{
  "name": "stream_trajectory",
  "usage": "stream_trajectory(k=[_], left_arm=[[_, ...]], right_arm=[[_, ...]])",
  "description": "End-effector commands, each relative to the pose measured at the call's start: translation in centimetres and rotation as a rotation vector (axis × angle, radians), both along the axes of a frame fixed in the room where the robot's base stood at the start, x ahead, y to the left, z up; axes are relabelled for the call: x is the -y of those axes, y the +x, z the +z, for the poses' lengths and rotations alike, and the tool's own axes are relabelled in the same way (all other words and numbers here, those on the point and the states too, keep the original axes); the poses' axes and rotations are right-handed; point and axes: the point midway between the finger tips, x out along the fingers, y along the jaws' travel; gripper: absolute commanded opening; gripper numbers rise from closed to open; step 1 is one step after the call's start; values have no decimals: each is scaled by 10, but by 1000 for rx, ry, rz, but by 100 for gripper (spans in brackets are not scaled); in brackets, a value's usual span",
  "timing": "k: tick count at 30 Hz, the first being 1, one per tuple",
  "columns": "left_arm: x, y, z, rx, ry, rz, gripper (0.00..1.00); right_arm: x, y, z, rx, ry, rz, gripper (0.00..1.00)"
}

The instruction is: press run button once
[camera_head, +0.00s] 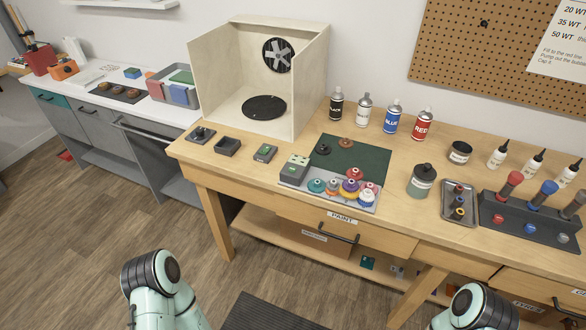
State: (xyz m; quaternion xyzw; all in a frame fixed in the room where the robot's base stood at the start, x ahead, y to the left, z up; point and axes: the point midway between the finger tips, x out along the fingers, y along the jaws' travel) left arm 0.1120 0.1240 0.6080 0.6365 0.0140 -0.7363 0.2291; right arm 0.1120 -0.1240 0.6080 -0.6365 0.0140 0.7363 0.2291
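No label reading "run" is legible, so I cannot tell which control is the run button. A grey box (296,166) with a small green patch on top stands at the left end of a light tray (330,197) on the wooden workbench. A smaller dark box with a green top (265,153) sits left of it, in front of the open spray booth (259,75). A small dark switch-like block (201,134) lies near the bench's left corner. Only my arm links show at the bottom edge, left and right; both grippers are out of view, away from these boxes.
Several colourful stacked parts (350,190) crowd the tray right of the grey box. Spray cans (391,116) stand behind a dark green mat (352,160). A grey jar (421,180) and a screwdriver rack (528,219) are on the right. Floor before the bench is open, with a dark mat.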

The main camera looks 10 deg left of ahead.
Motion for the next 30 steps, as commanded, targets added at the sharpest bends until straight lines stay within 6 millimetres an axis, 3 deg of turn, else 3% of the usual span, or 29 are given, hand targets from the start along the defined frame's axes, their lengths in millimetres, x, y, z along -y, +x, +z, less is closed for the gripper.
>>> stream_trajectory(k=[1, 3, 30], left_arm=[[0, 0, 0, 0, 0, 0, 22], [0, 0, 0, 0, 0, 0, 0], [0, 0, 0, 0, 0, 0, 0]], right_arm=[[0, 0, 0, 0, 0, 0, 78], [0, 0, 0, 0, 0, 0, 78], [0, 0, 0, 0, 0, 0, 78]])
